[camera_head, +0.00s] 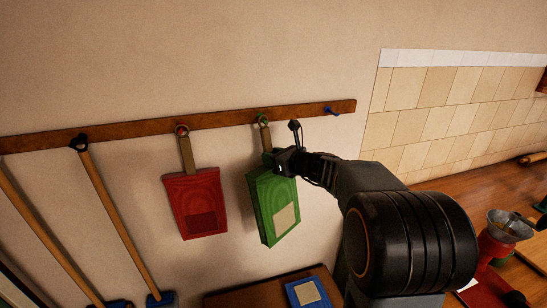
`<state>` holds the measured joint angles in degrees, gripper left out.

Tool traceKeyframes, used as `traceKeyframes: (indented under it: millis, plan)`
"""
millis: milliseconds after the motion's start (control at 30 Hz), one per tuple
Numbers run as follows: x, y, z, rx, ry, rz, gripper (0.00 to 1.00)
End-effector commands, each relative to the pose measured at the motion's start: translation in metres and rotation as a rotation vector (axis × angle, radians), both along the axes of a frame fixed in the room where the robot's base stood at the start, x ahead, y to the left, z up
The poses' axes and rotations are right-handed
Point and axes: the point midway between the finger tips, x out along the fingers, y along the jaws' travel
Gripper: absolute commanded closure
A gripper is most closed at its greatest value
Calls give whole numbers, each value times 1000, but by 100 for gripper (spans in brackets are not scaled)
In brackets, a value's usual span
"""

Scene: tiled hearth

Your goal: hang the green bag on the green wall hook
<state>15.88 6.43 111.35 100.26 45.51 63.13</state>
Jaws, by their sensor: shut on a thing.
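The green bag (273,208) has a pale square patch and hangs slightly tilted in front of the wall, below the rail. Its short strap rises to the green wall hook (262,118) on the wooden rail. The strap's top end overlaps the hook in the picture; I cannot tell whether its loop is around the hook or just in front of it. My gripper (279,160) is shut on the green bag near its top, at the base of the strap, coming from the right. My gripper hides part of the bag's top edge.
A red bag (196,203) hangs left of the green bag. A blue hook (331,111) on the rail (225,120) is bare. Long-handled tools (122,225) hang at the left. A blue bag (306,292) lies below. A counter (460,190) with a grinder (500,235) is at right.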

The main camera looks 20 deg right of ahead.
Motion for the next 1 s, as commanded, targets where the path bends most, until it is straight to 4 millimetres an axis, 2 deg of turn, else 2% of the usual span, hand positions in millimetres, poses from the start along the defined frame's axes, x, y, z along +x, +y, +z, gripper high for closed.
traceKeyframes:
  millis: [267, 300, 600, 1000]
  plan:
    - [0, 0, 1, 0, -1, 0, 92]
    - [0, 0, 1, 0, -1, 0, 66]
    - [0, 0, 0, 1, -1, 0, 39]
    - [0, 0, 0, -1, 1, 0, 39]
